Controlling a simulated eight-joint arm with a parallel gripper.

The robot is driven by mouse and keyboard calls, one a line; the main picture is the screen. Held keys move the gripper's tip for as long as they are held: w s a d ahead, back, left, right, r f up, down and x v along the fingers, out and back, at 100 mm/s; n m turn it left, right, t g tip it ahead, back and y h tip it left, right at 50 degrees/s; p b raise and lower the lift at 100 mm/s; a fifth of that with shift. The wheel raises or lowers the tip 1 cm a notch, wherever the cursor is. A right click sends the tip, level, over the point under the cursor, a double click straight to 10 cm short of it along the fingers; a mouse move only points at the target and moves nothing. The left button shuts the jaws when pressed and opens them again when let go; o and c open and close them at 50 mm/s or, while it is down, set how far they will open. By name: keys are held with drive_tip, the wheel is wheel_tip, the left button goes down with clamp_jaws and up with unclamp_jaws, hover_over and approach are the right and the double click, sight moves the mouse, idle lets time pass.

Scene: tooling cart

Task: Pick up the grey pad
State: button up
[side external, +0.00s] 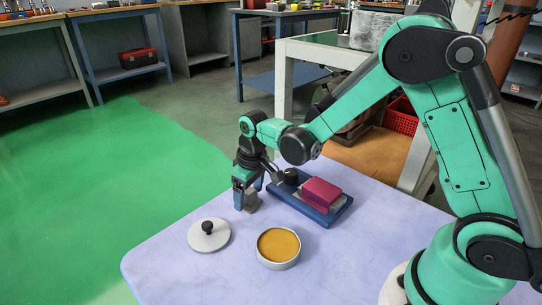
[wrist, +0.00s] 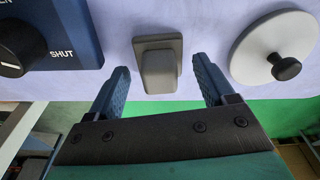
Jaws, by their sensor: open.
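The grey pad (wrist: 158,70), a small block with a wider flat base, sits on the pale tabletop in the wrist view. My gripper (wrist: 161,68) is open, with one blue finger on each side of the pad and visible gaps between them. In the side view my gripper (side external: 245,186) points down at the table, left of the blue tray-like base. The pad (side external: 252,206) shows partly there at the fingertips; the fingers hide the rest of it.
A blue base (side external: 337,213) with a black knob and a pink block is close on the right. A round white lid (side external: 204,240) with a black knob and an open tin of yellow stuff (side external: 279,245) lie nearer the front. The table's left edge is close.

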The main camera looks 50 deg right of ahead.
sight(249, 190)
drive_tip(key=shift+f, duration=0.1)
clamp_jaws()
idle(0.4)
wheel_tip(249, 190, up, 20)
idle(0.4)
drive_tip(key=c, duration=0.7)
unclamp_jaws()
clamp_jaws()
